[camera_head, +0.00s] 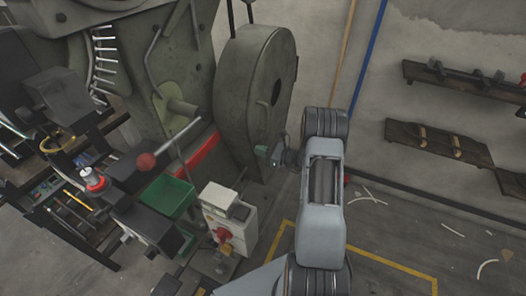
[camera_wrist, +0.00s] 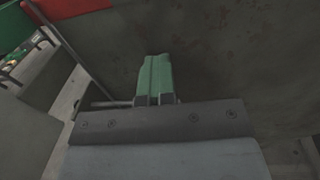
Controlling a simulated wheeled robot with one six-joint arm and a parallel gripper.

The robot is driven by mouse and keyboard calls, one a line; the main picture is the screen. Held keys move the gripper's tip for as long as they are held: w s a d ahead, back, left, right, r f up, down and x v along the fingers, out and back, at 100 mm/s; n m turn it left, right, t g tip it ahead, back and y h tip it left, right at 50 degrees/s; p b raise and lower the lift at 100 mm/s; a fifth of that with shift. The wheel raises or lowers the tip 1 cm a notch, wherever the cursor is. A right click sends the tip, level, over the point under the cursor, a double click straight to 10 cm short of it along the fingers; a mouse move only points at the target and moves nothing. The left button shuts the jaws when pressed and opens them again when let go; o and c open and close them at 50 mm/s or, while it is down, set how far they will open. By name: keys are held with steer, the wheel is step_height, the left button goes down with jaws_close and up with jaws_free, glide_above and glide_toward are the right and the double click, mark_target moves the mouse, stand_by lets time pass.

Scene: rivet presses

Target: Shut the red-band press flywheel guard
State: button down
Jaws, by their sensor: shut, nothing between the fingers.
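The flywheel guard (camera_head: 275,75) is a large, round, grey-green cover with a dark hole in its face, at the right side of the press (camera_head: 185,60). The red band (camera_head: 203,152) runs low on the press body, left of the guard, and shows at the upper left in the wrist view (camera_wrist: 72,7). My gripper (camera_head: 262,151) is at the guard's lower part, its green fingers together and empty. In the wrist view the fingers (camera_wrist: 154,75) point at a plain dark grey surface. I cannot tell whether they touch it, or how far the guard stands open.
A control box (camera_head: 228,215) with a red knob stands left of my arm. Wall shelves (camera_head: 440,142) hang at the right. The floor by the yellow line is mostly clear, with scattered pale scraps.

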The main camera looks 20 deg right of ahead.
steer(key=s+a+v, duration=0.1)
steer(key=v, duration=1.3)
steer(key=s+a+f+n+g, duration=0.3)
steer(key=s+a+n+g, duration=0.1)
steer(key=g, duration=0.1)
steer(key=s+a+r+n+g+h+p, duration=0.1)
steer(key=s+a+r+n+h+p, duration=0.2)
steer(key=r+n, duration=0.4)
steer(key=s+a+r+n+g+h+p, duration=0.2)
steer(key=s+a+r+n+h+p, duration=0.2)
steer(key=r, duration=1)
steer(key=s+a+r+n+g+h+p, duration=0.1)
steer(key=s+a+r+n+h+p, duration=0.2)
steer(key=a+r+n, duration=0.6)
step_height(320, 180, up, 2)
steer(key=n+h+p, duration=0.2)
steer(key=n, duration=0.1)
steer(key=shift+s+g, duration=0.3)
steer(key=shift+s, duration=0.1)
steer(key=shift+r, duration=0.1)
